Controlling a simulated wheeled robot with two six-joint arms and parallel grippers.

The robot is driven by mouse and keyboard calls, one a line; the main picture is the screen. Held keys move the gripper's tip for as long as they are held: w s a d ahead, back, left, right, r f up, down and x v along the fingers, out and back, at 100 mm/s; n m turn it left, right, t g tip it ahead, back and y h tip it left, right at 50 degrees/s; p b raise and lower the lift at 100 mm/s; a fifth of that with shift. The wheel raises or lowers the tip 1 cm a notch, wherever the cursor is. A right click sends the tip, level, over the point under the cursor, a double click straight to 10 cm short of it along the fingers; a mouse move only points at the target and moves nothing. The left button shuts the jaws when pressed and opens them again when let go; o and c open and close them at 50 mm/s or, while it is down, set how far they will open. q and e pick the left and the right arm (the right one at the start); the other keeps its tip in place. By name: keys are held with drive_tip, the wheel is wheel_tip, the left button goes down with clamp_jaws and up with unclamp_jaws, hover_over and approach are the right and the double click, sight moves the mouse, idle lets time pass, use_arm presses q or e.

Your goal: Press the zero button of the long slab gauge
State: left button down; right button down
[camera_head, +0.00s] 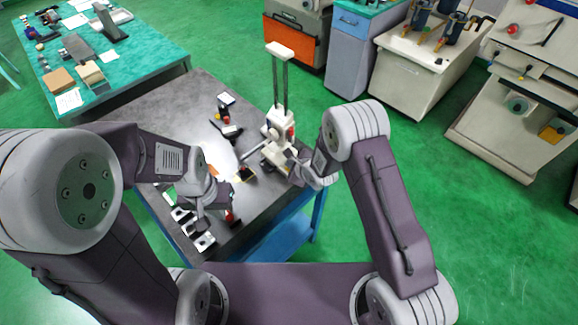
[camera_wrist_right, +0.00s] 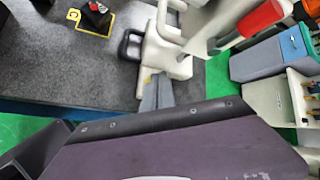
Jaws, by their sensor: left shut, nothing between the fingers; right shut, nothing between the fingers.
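A tall white gauge (camera_head: 278,128) with two grey columns and a cream top stands at the table's right edge; I take it for the long slab gauge. Its white body (camera_wrist_right: 166,52) with a red part also shows in the right wrist view. I cannot make out a zero button. My right gripper (camera_head: 293,168) is shut and empty beside its lower body; its grey fingertips (camera_wrist_right: 157,90) appear just below the white part, and I cannot tell if they touch. My left gripper (camera_head: 199,213) is shut and empty above the table's front left, away from the gauge.
Small black and red items (camera_head: 226,117) lie farther back. Several pale blocks (camera_head: 193,228) line the front left edge. A teal bench (camera_head: 140,52) stands behind left; machines stand behind right.

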wheel_tip(320, 180, up, 6)
drive_tip(key=p, duration=0.5)
drive_tip(key=shift+r, duration=0.1)
idle(0.7)
drive_tip(key=s+d+f+n+g+h+b, duration=0.1)
drive_tip(key=s+d+n+g+h+b, duration=0.1)
drive_tip(key=s+d+n+b, duration=0.5)
drive_tip(key=s+d+f+n+g+h+b, duration=0.2)
drive_tip(key=s+d+n+g+b, duration=0.3)
drive_tip(key=s+d+n, duration=0.5)
drive_tip(key=s+n+b, duration=0.2)
drive_tip(key=s+n, duration=0.2)
drive_tip(key=s, duration=0.3)
drive_tip(key=shift+s+d+b, duration=0.15)
drive_tip(key=shift+s+b, duration=0.1)
drive_tip(key=shift+b, duration=0.15)
